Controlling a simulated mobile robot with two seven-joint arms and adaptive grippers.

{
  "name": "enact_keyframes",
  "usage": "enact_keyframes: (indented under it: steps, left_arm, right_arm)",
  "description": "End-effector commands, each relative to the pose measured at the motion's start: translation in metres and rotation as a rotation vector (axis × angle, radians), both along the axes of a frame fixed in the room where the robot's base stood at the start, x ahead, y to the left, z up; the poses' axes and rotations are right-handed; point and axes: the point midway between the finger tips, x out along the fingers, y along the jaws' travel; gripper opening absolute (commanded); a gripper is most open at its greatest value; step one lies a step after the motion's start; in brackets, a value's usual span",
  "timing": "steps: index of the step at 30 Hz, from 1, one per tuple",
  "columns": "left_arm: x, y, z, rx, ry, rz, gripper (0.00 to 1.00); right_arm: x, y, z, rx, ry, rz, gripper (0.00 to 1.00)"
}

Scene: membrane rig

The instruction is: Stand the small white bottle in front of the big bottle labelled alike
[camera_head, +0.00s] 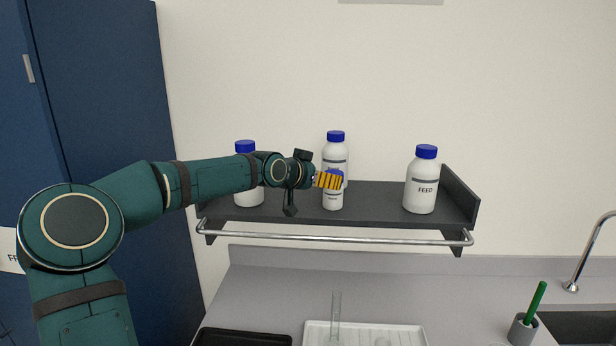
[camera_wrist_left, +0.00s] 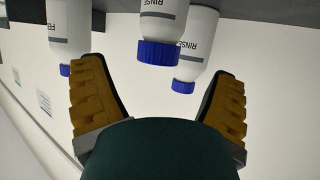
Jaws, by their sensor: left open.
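The small white bottle (camera_head: 333,201) stands upright on the dark shelf, directly in front of the big middle bottle (camera_head: 335,151). In the left wrist view, which is upside down, the small bottle (camera_wrist_left: 165,18) and the big bottle behind it (camera_wrist_left: 200,48) both read RINSE. My left gripper (camera_head: 329,180) is at the small bottle's cap height and partly covers it in the head view. Its yellow fingers are open (camera_wrist_left: 160,68), one on each side of the small bottle's blue cap, with gaps visible. My right gripper is not in view.
The shelf (camera_head: 385,195) also holds a big FEED bottle (camera_head: 421,188) on the right and another big bottle (camera_head: 247,197) on the left, its label hidden by my arm. A metal rail (camera_head: 340,239) runs along the shelf front. A white tray (camera_head: 415,333) lies on the counter below.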

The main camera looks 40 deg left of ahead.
Motion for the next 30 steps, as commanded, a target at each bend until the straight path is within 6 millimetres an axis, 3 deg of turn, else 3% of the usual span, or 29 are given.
enact_keyframes:
  steps: [15, 30]
  left_arm:
    - [-0.040, 0.002, 0.016, 0.000, 0.002, 0.001, 0.86]
    - [-0.046, 0.001, 0.019, 0.002, 0.001, -0.002, 0.86]
  right_arm:
    - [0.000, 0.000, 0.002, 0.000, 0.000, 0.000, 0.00]
    - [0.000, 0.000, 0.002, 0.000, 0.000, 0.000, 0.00]
